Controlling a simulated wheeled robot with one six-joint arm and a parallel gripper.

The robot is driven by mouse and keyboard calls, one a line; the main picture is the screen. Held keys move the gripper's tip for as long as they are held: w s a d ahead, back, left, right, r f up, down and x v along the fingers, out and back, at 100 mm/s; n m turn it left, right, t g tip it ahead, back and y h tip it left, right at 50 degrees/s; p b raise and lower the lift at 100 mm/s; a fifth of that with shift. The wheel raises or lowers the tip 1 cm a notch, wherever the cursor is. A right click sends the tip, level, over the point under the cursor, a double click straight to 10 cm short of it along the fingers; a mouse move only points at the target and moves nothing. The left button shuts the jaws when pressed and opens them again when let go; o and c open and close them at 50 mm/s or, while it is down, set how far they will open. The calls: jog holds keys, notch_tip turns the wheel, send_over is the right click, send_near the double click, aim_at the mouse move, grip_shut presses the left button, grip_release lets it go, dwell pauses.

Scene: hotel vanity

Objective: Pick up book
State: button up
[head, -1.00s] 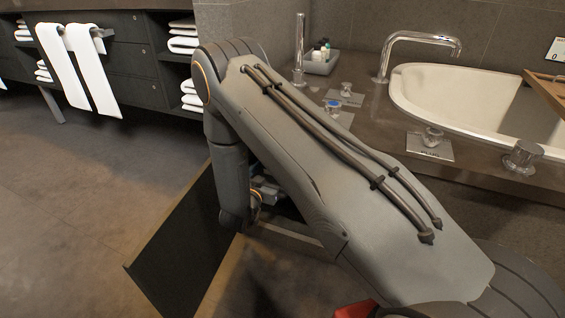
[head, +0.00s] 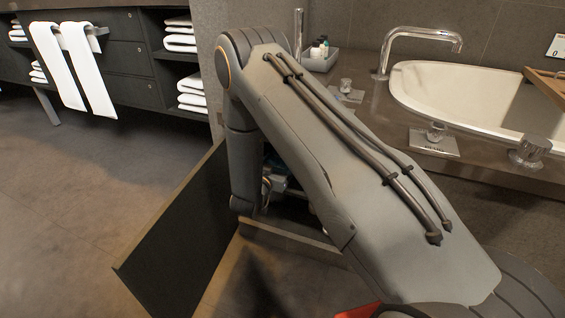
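My arm reaches down past the counter edge into the opening of a low cabinet (head: 285,235) behind its open dark door (head: 180,240). My gripper (head: 272,187) is only partly visible there, small and mostly hidden behind my arm. A small teal patch (head: 277,181) shows beside it. I cannot tell whether this patch is the book or whether the gripper touches it. No book is clearly visible elsewhere.
The counter (head: 385,130) carries a tap (head: 420,36), knobs, a small tray of bottles (head: 318,58) and a white basin (head: 470,95). Towels (head: 75,65) hang on dark drawers at left. The floor (head: 70,200) at left is clear.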

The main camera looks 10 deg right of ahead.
jog(key=shift+c, duration=1.4)
jog(key=shift+r, duration=0.1)
